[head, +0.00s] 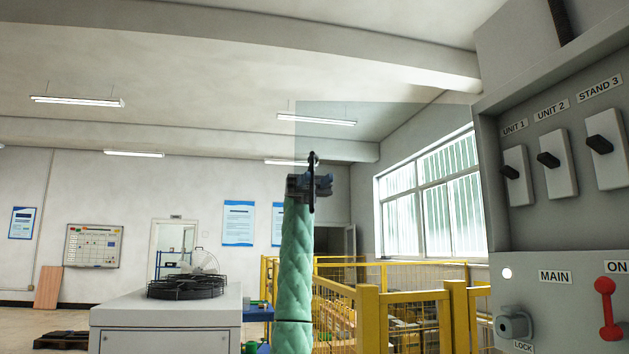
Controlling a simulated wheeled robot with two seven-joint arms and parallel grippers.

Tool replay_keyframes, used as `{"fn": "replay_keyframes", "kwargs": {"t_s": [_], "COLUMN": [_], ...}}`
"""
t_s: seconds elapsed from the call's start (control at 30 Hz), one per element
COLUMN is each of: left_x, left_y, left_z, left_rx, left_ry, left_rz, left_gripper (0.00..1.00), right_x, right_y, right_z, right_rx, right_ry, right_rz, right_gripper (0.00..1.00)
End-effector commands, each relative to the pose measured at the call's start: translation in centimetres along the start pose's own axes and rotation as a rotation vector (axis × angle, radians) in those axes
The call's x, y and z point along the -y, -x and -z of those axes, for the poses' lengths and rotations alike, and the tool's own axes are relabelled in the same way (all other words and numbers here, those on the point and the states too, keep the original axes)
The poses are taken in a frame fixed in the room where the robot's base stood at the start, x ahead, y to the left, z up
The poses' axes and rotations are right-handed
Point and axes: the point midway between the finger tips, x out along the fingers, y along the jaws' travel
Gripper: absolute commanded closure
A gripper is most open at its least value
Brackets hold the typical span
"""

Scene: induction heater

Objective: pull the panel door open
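The panel (545,245) stands at the right, its upper switch recess uncovered. A faintly tinted see-through pane (350,140), which looks like the panel door, stands out to the left of the panel. Its top and left edges show against the ceiling and wall. A dark upright bar (313,158), apparently the door's handle, is near the pane's left edge. My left gripper (312,187), on a green-sleeved arm, is right at this bar and overlaps it. Its fingers are too small and dark to tell whether they are closed on it. My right gripper is out of view.
Switches (549,160) and a red lever (606,308) stick out from the panel. Yellow fencing (415,298) runs behind the pane. A grey cabinet (165,322) with a black fan guard stands at lower left.

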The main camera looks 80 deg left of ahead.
Motion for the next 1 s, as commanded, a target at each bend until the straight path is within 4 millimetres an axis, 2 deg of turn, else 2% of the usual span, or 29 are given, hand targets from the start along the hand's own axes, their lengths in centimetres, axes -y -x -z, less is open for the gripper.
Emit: {"fn": "replay_keyframes", "kwargs": {"t_s": [0.77, 0.87, 1.0], "left_x": [0.2, 0.2, 0.2], "left_y": [0.0, 0.4, 2.0], "left_z": [-0.1, -0.2, -0.3], "left_rx": [0.002, 0.003, 0.004], "left_ry": [-0.003, -0.002, -0.002], "left_rz": [0.0, 0.0, -0.001], "left_gripper": [0.67, 0.67, 0.67], "right_x": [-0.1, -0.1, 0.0], "right_y": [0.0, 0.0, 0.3], "right_z": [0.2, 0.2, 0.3], "right_rx": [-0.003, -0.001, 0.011], "right_ry": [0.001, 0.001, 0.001], "right_rz": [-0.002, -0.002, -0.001], "right_gripper": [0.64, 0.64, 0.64]}}
